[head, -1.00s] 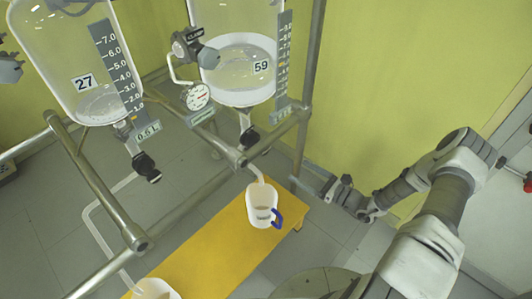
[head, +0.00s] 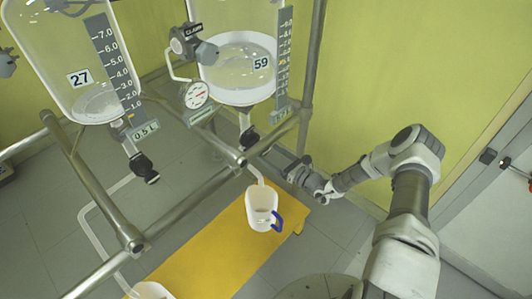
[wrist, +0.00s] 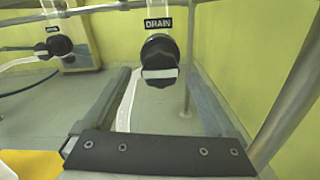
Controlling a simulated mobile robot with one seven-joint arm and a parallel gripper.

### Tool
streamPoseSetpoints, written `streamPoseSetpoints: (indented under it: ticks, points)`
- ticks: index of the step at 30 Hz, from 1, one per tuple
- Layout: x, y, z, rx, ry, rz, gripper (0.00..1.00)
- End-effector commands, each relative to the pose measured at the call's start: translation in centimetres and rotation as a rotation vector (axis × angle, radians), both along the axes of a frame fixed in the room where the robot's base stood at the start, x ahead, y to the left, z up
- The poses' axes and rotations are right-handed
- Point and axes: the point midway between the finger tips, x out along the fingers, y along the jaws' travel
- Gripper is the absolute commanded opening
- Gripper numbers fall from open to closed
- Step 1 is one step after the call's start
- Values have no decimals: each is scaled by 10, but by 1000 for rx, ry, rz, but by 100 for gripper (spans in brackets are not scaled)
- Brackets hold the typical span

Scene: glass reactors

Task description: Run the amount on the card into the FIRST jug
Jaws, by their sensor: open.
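The white jug with a blue handle (head: 262,208) stands upright on the yellow bench under the outlet tube of reactor 59 (head: 240,85). A second white jug (head: 152,291) is cut off at the bottom left edge. I cannot tell which is first. A tag reading 0.5 L (head: 145,129) hangs under reactor 27 (head: 72,60). The black drain knob (head: 249,138) is below reactor 59. My gripper (head: 262,150) is open close to it. In the wrist view the knob marked DRAIN (wrist: 160,58) appears between the fingers of my gripper (wrist: 160,76).
Metal frame rails (head: 95,190) run in front of the reactors. A round gauge (head: 196,95) and a clamp (head: 190,42) sit beside reactor 59. Reactor 27's black drain knob (head: 144,168) is to the left. The yellow bench (head: 210,260) is low. The green wall is behind.

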Motion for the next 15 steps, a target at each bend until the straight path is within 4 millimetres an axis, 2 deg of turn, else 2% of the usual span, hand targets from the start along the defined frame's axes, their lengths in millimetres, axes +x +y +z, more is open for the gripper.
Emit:
streamPoseSetpoints:
  ticks: [6,15]
  points:
    - [18,17,-1,-1,-1,1,92]
    - [21,21,0,0,0,0,92]
